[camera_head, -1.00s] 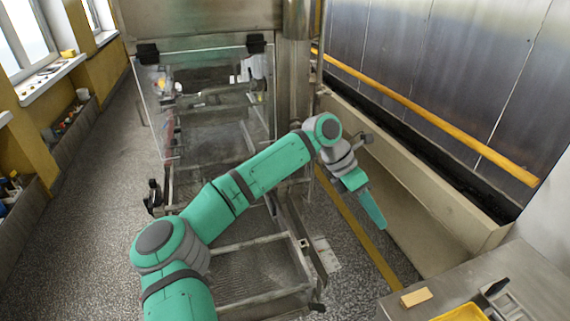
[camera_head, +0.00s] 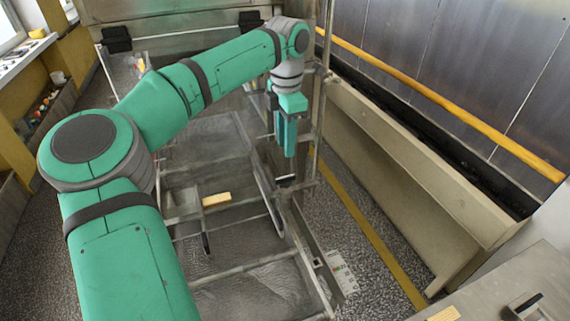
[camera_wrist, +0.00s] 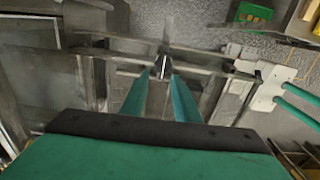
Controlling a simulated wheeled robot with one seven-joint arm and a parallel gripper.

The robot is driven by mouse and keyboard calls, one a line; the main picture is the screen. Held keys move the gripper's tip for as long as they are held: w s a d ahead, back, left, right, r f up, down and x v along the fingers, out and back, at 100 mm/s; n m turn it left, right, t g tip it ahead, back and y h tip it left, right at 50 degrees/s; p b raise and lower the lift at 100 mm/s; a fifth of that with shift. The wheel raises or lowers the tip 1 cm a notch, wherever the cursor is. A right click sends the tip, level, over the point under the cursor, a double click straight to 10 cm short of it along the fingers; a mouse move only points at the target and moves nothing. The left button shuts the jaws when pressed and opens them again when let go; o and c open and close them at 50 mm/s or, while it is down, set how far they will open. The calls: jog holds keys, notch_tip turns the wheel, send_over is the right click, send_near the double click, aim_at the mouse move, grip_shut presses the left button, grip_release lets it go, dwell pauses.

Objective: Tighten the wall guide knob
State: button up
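My gripper (camera_head: 286,153) points down over the right side rail of the mesh conveyor frame, with its green fingers below the wrist. In the wrist view its two fingers (camera_wrist: 161,75) stand apart, with a gap between the tips. A small dark and silver piece (camera_wrist: 162,64), which may be the wall guide knob, shows at that gap on a metal bar. I cannot tell whether the fingers touch it. In the head view a small dark piece (camera_head: 287,181) lies just below the fingertips; its shape is too small to make out.
The wire mesh belt (camera_head: 225,255) runs between metal rails, with a yellowish block (camera_head: 216,200) on it. A yellow rail (camera_head: 450,106) and a beige ledge (camera_head: 410,165) stand to the right. A metal table (camera_head: 510,285) is at lower right. Speckled floor lies between.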

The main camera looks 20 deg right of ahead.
aim_at(289, 175)
jog(key=f, duration=0.6)
jog(key=s+f, duration=0.1)
jog(key=f, duration=0.2)
jog(key=shift+d+f, duration=0.1)
jog(key=shift+d, duration=0.3)
jog(key=shift+w+f, duration=0.1)
jog(key=shift+f, duration=0.35)
grip_shut()
